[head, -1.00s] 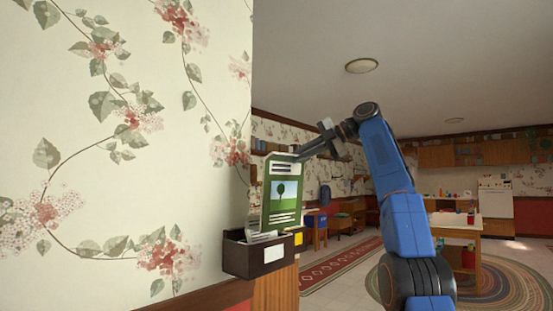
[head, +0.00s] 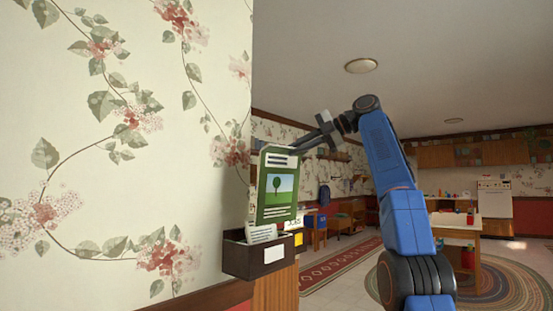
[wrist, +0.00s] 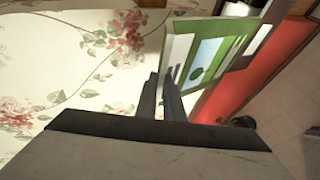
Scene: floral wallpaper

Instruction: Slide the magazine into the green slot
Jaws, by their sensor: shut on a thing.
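The magazine (head: 276,207) is green with a tree picture and stands upright, slightly tilted, above the dark wall holder (head: 240,261). My gripper (head: 299,149) is shut on its upper right corner. In the wrist view the gripper fingers (wrist: 163,97) pinch the edge of the magazine (wrist: 196,72). The magazine's lower edge is at the holder's opening, behind white papers (head: 262,233); I cannot tell whether it is inside a compartment. No green slot marking is visible.
The flowered wall (head: 120,150) is close on the left, with the holder at its corner. The room opens on the right, with a table (head: 455,225), a striped rug (head: 340,266) and a round rug (head: 505,275) farther off.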

